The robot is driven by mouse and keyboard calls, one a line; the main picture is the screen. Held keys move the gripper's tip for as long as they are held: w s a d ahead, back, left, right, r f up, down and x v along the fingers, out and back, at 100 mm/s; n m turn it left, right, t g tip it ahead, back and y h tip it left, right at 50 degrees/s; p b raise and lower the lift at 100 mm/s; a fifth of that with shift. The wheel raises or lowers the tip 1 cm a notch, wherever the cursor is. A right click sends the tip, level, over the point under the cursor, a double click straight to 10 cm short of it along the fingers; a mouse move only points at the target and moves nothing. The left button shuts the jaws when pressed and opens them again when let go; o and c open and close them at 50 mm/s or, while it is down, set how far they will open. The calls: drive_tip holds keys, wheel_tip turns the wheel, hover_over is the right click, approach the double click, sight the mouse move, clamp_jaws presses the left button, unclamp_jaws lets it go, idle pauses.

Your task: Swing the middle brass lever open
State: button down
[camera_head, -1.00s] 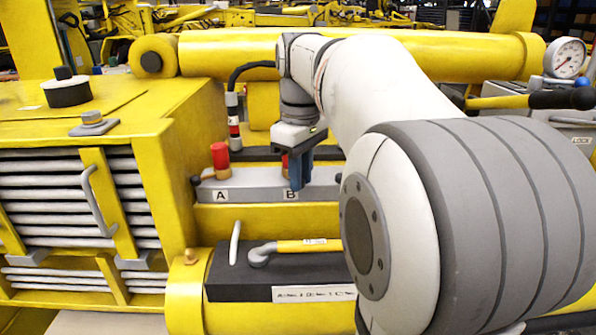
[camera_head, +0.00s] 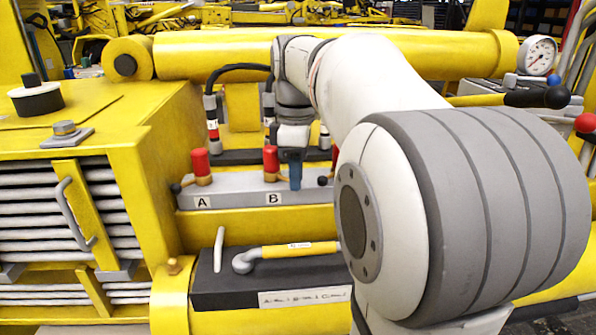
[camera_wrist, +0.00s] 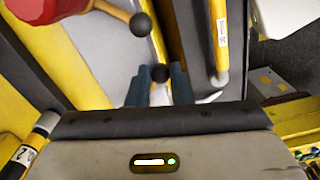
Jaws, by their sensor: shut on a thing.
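The valve block (camera_head: 230,200) carries red-capped brass valves with labels A and B and dark ball-ended levers. The middle valve, by label B (camera_head: 271,152), stands just left of my gripper (camera_head: 295,175). My blue fingers are low beside it, closed around a dark lever ball (camera_wrist: 160,73) in the wrist view. Most of that lever is hidden. Another brass lever (camera_wrist: 113,10) with a dark ball sits beyond, beside a red cap (camera_wrist: 45,5). In the head view, valve A (camera_head: 201,160) is at the left, and my arm covers much of the right end.
A yellow handle (camera_head: 290,250) and a pale upright lever (camera_head: 219,248) stand on the black box (camera_head: 225,285) in front. Black hoses (camera_head: 235,68) hang behind the block. A large yellow cylinder (camera_head: 210,55) crosses behind.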

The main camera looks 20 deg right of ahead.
drive_tip(key=shift+w+r+n, duration=0.15)
drive_tip(key=shift+n, duration=0.25)
idle(0.3)
drive_tip(key=c, duration=1.7)
unclamp_jaws()
drive_tip(key=shift+o, duration=0.9)
drive_tip(key=shift+w+a, duration=0.1)
drive_tip(key=shift+a, duration=0.05)
drive_tip(key=shift+o, duration=1.3)
wheel_tip(320, 180, up, 8)
drive_tip(key=shift+f, duration=0.2)
